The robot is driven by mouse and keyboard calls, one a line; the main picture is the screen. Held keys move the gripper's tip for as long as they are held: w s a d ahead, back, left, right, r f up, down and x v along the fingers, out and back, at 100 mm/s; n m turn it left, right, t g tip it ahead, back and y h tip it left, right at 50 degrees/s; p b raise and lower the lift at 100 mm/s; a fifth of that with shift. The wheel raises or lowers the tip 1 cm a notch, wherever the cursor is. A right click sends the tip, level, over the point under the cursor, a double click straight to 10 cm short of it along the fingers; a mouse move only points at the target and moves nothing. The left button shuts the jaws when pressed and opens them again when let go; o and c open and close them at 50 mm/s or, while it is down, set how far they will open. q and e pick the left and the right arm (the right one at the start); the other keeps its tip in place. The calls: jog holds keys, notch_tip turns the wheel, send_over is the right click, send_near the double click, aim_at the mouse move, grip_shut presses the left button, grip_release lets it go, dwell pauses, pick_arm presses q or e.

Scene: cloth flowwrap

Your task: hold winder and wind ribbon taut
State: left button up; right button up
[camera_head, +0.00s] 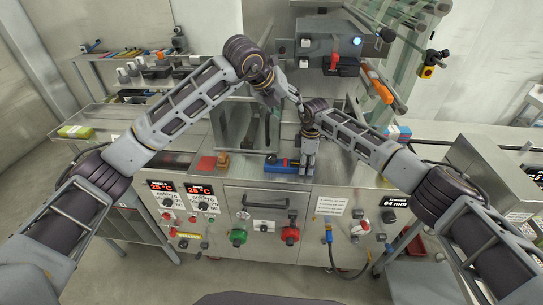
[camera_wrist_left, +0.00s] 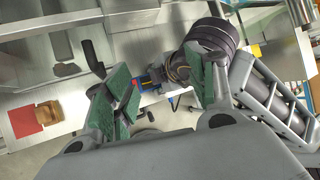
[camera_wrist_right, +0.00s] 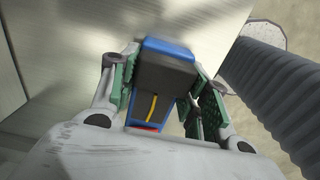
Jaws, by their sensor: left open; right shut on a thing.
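A blue and black device (camera_head: 283,165) with a red end sits at the front edge of the steel machine top. My right gripper (camera_head: 308,170) reaches down to it. In the right wrist view, the green pads of my right gripper (camera_wrist_right: 160,95) are shut on the device (camera_wrist_right: 165,70), which has a yellow strip along it. My left gripper (camera_head: 292,98) is higher and farther back, open and empty. In the left wrist view, my left gripper's pads (camera_wrist_left: 160,88) stand apart, with part of the device (camera_wrist_left: 150,78) beyond them. I cannot make out a winder or a ribbon for certain.
A red square (camera_head: 205,163) and a brown block (camera_head: 223,161) lie left of the device. A black handle (camera_wrist_left: 92,60) shows near my left gripper. A grey box (camera_head: 330,50) hangs behind. Knobs and displays line the machine's front panel (camera_head: 265,215).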

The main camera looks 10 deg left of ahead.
aim_at(271, 157)
pick_arm(q)
jog(key=s+a+f+g+y, duration=0.1)
jog(key=s+a+f+y, duration=0.2)
jog(key=f, duration=0.7)
jog(key=shift+a+f+g+y, duration=0.35)
jog(key=shift+a+y, duration=0.4)
jog(key=shift+y, duration=0.35)
jog(key=shift+x, duration=5.95)
jog(key=c, duration=1)
jog(key=shift+m, duration=0.3)
jog(key=shift+c, duration=0.2)
